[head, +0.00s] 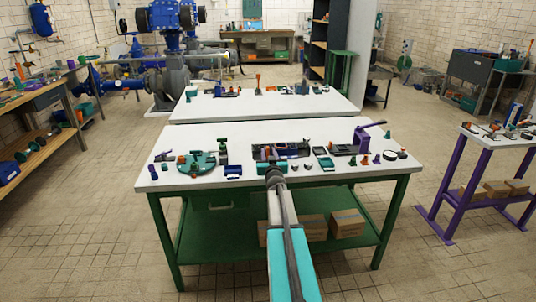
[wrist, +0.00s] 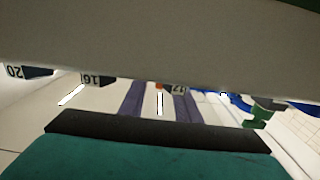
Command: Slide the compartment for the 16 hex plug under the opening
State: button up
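My gripper (head: 275,174) is at the front middle of the near white table, just in front of a dark slotted unit (head: 281,151). Its fingers are too small to read there. In the wrist view, small dark blocks carry upside-down labels: one reads 16 (wrist: 92,80), and one at the left reads 20 (wrist: 30,72). A third label (wrist: 178,90) is hard to read. A broad grey surface fills the top of that view, and a teal block with a black edge (wrist: 160,130) fills the bottom. I cannot make out the hex plug, the opening or any grasp.
A green round fixture (head: 197,162) lies on the left of the near table (head: 235,136). A purple lever press (head: 368,136) stands on the right, with small coloured parts around it. A second white table (head: 265,105) is behind. Cardboard boxes (head: 347,223) sit on the lower shelf.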

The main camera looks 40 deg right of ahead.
jog(key=v, duration=1.3)
jog(key=shift+s+a+b, duration=0.25)
jog(key=shift+s+b, duration=0.1)
dwell(0.4)
dwell(0.6)
